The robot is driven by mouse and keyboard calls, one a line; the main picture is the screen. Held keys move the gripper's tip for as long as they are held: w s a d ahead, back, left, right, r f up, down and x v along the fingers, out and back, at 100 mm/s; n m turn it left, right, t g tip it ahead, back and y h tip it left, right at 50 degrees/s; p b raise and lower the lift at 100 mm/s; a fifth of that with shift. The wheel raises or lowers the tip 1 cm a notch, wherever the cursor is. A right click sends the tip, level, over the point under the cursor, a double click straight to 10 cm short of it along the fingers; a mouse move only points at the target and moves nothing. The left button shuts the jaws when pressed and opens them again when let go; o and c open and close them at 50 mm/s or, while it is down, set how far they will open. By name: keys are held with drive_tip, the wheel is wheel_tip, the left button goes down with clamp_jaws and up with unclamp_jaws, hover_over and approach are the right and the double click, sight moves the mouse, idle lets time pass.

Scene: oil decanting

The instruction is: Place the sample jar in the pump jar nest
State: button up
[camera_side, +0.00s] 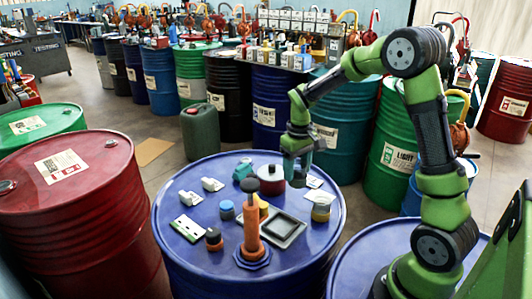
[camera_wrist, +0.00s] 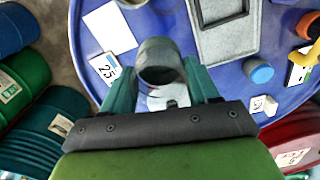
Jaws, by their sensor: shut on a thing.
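In the wrist view my gripper (camera_wrist: 163,88) has its two teal fingers closed on the sides of a grey, round, open-topped jar (camera_wrist: 160,55), which I take as the sample jar. In the side view my gripper (camera_side: 302,172) hangs over the back right part of the blue drum top; the jar is hard to make out there. An orange pump (camera_side: 251,228) with a black knob and blue hexagonal base stands at the drum's front. I cannot tell for certain which part is the pump jar nest.
On the drum top (camera_side: 178,222) are a grey tray (camera_side: 295,236), a red jar with a black lid (camera_side: 271,186), a yellow-grey jar (camera_side: 321,212), a blue-capped jar (camera_side: 227,210), an orange-black jar (camera_side: 213,240) and cards. A red drum (camera_side: 75,190) stands left.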

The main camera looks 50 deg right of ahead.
drive_tip(key=s+a+f, duration=0.2)
drive_tip(key=a, duration=0.8)
drive_tip(key=shift+s+a, duration=0.3)
drive_tip(key=shift+a, duration=0.1)
drive_tip(key=shift+w+f, duration=0.1)
drive_tip(key=shift+f, duration=2.5)
drive_tip(key=o, duration=1.1)
drive_tip(key=shift+f, duration=0.1)
